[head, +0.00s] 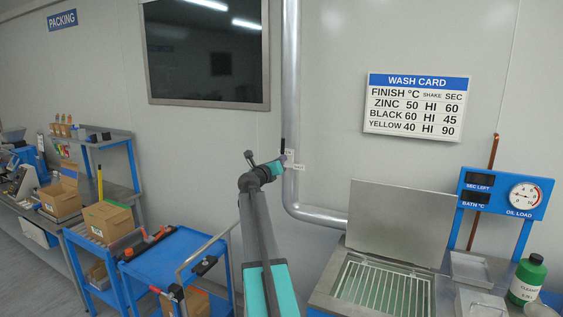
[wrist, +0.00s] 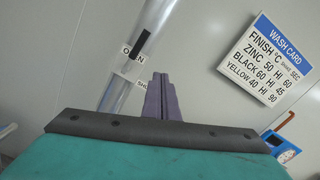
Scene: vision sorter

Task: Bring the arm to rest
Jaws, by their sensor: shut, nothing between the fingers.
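My arm (head: 256,225) reaches up from the bottom middle of the head view, bent at the top. My gripper (head: 284,158) is at its end, in front of the metal wall pipe (head: 291,85). In the wrist view my gripper (wrist: 162,95) shows two purple-grey fingers pressed together with nothing between them. The fingertips appear close to the pipe's labels, but I cannot tell whether they touch anything.
A dark bar (wrist: 143,42) crosses the upper label on the pipe; a lower label (head: 299,168) is partly readable. A lidded wash bath (head: 390,215) stands right, under the wash card (head: 416,104). A blue cart (head: 175,257) stands left.

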